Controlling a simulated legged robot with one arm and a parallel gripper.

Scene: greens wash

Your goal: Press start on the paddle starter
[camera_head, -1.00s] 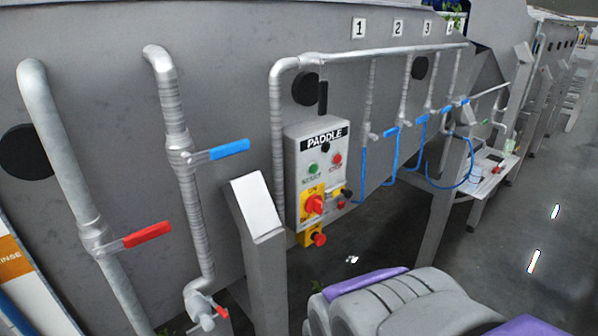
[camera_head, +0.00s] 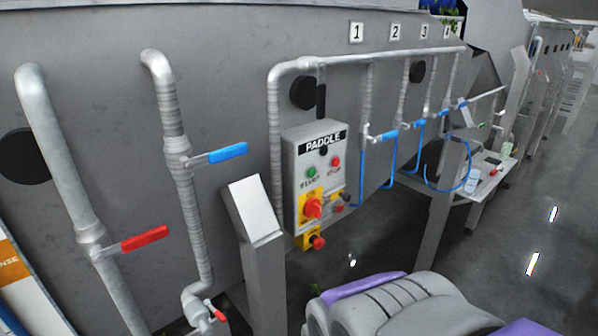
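The paddle starter (camera_head: 315,180) is a grey box fixed beside the pipes, with a black "PADDLE" label (camera_head: 322,143) near its top. Its green start button (camera_head: 311,172) is on the left, above the word START. A red stop button (camera_head: 335,161) is to its right. Below is a red rotary switch (camera_head: 313,208) on a yellow plate marked ON, and lower still a red button on a yellow box (camera_head: 318,242). A grey and purple part of my arm shows at the bottom right. My gripper's fingers are not in view.
A grey slanted-top post (camera_head: 257,230) stands just left of and below the starter. Pipes with a blue-handled valve (camera_head: 228,152) and a red-handled valve (camera_head: 145,238) are at the left. A small table (camera_head: 487,168) stands at the right. Open floor lies at the right.

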